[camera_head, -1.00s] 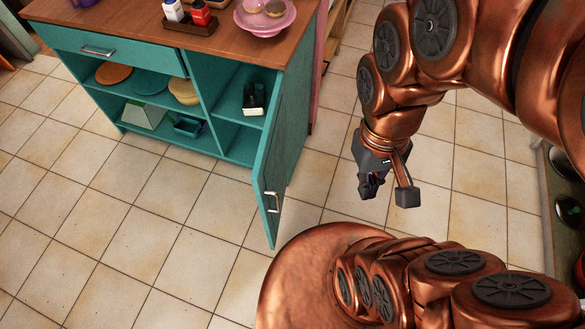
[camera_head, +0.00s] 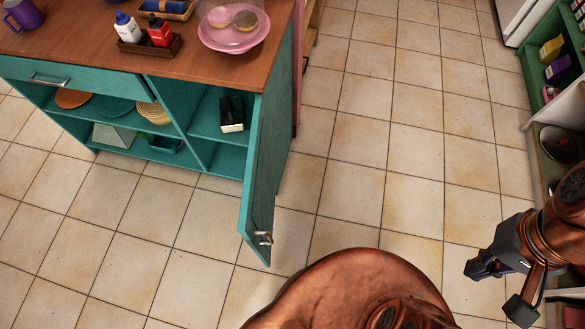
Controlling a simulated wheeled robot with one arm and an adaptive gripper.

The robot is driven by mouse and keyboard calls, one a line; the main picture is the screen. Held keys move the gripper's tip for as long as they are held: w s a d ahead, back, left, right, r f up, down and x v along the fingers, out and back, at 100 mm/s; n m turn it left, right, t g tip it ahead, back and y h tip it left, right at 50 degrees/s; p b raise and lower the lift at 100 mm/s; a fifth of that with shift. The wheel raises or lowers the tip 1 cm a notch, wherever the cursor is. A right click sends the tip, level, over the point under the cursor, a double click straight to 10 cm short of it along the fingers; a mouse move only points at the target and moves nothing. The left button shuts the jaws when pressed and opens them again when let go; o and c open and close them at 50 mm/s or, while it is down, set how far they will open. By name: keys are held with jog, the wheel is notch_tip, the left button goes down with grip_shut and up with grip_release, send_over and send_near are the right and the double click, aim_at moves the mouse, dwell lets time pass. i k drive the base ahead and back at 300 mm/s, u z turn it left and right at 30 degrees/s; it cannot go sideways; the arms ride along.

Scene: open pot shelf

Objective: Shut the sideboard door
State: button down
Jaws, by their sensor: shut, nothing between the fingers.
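The teal sideboard (camera_head: 106,78) stands at the upper left with a wooden top. Its door (camera_head: 264,165) is hinged at the right end of the front and stands wide open, swung out towards me. A metal handle (camera_head: 263,238) sits near the door's free edge. The compartment behind it shows a black and white item (camera_head: 232,114) on a shelf. My gripper (camera_head: 472,271) is at the lower right, shut and empty, well to the right of the door and not touching it.
A pink stand (camera_head: 235,36) with doughnuts and a bottle caddy (camera_head: 150,42) are on the top. Open shelves hold plates (camera_head: 114,105). Tiled floor (camera_head: 365,150) is clear between the door and my gripper. A green shelf unit (camera_head: 566,42) stands along the right.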

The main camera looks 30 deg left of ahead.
aim_at(258, 195)
jog(key=z, duration=0.1)
jog(key=k, duration=1.1)
jog(key=u, duration=2.15)
